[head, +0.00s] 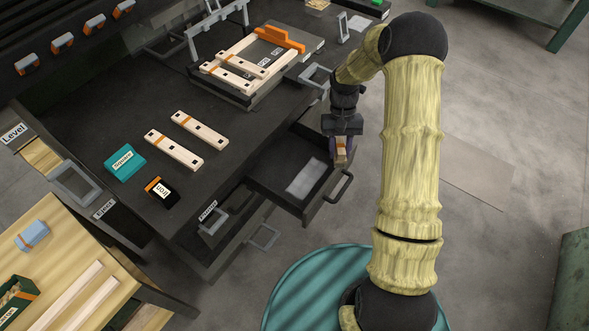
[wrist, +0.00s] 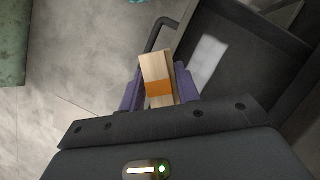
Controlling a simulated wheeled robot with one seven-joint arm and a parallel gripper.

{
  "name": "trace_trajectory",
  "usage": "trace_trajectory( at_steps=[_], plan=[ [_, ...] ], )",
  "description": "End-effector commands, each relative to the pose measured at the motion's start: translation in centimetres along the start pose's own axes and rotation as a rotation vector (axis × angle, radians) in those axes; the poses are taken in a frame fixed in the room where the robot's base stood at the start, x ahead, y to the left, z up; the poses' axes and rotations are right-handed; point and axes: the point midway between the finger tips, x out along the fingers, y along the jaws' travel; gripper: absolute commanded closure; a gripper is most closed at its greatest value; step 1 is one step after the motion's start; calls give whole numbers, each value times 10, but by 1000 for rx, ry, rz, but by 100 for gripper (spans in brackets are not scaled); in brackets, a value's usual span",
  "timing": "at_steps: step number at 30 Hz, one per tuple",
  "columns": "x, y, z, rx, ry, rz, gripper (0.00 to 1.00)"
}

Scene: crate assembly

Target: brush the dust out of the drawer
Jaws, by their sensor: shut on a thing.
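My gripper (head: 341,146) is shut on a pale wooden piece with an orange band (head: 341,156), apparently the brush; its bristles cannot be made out. In the wrist view the brush (wrist: 155,66) sits between the purple fingers of my gripper (wrist: 160,88). The dark drawer (head: 262,172) is pulled open under the bench. A flat whitish patch (head: 306,180), which may be the dust, lies on its floor and also shows in the wrist view (wrist: 207,62). The brush appears beside the drawer's handle end, to one side of the patch; its height is unclear.
The drawer handle (head: 342,187) sticks out close to the brush. The bench top above holds loose wooden slats (head: 199,130), a teal box (head: 125,163), a black box labelled Iron (head: 161,192) and a partly built crate (head: 245,68). Open floor lies right of the drawer.

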Motion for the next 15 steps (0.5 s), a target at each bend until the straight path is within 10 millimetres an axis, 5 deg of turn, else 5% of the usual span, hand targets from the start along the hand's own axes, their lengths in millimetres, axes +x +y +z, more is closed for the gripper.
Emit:
trace_trajectory(
  at_steps=[10, 15],
  plan=[
    [4, -6, 0, 29, -1, -12, 86],
    [22, -41, 2, 211, -4, -88, 86]
  ],
)
